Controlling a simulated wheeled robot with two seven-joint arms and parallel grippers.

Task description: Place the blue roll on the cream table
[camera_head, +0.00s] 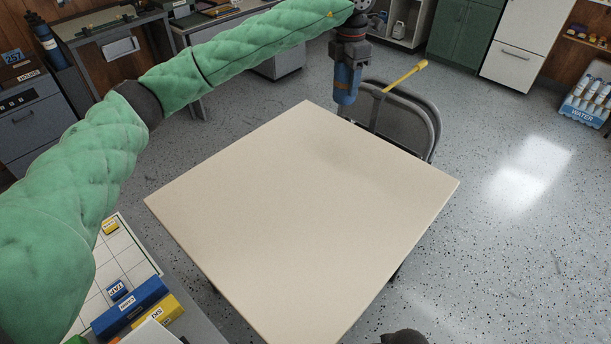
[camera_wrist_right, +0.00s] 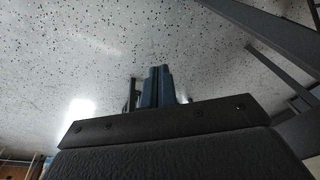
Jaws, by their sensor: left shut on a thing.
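The cream table (camera_head: 300,210) stands in the middle of the head view, its top bare. My left gripper (camera_head: 348,66) hangs pointing down at the table's far corner, with the green-sleeved arm reaching across from the left. It is shut on the blue roll (camera_head: 346,86), which hangs upright below it. The roll overlaps the chair behind the table in the picture and looks clear of the tabletop. In the right wrist view my right gripper (camera_wrist_right: 155,90) shows as dark and bluish parts over speckled floor.
A folding chair (camera_head: 405,112) stands behind the table's far right edge, with a yellow-handled thing (camera_head: 407,75) by it. Speckled floor is free to the right.

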